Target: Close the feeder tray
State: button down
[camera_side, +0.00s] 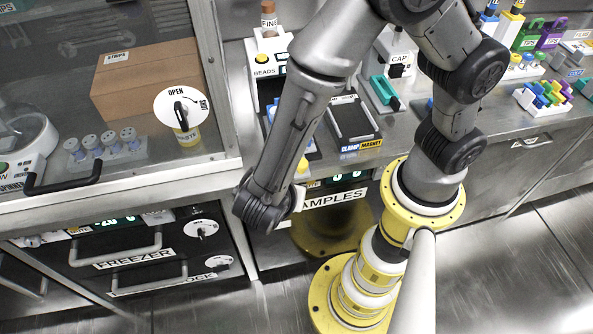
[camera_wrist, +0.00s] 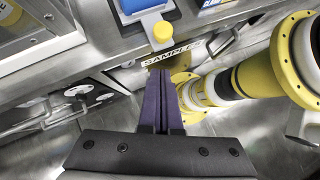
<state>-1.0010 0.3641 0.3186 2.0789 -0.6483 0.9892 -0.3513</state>
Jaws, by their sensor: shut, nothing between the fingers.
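The feeder stands on the counter, with a white body labelled BEADS (camera_side: 265,71). What looks like its tray is a blue piece with a yellow knob (camera_side: 302,165) at its front, near the counter edge; my arm partly hides it in the side view. In the wrist view the blue tray (camera_wrist: 140,5) and its knob show at the top centre, beyond my fingertips. My gripper (camera_wrist: 160,76) is shut and empty, its dark purple fingers together, apart from the knob in the picture. In the side view my gripper is mostly hidden behind my wrist.
A panel labelled SAMPLES (camera_side: 335,199) is below the counter edge. A black CLAMP MAGNET plate (camera_side: 352,120) lies right of the tray. The freezer (camera_side: 133,256) with bar handles is at lower left, below a glass-fronted cabinet holding a cardboard box (camera_side: 150,80).

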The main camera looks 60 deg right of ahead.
jog(key=d, duration=0.1)
jog(key=w+d+f, duration=0.1)
jog(key=d, duration=0.1)
jog(key=d+f, duration=0.1)
jog(key=d, duration=0.1)
jog(key=shift+w, duration=0.35)
jog(key=w+d, duration=1.2)
jog(key=shift+w+d, duration=0.1)
jog(key=shift+d, duration=0.1)
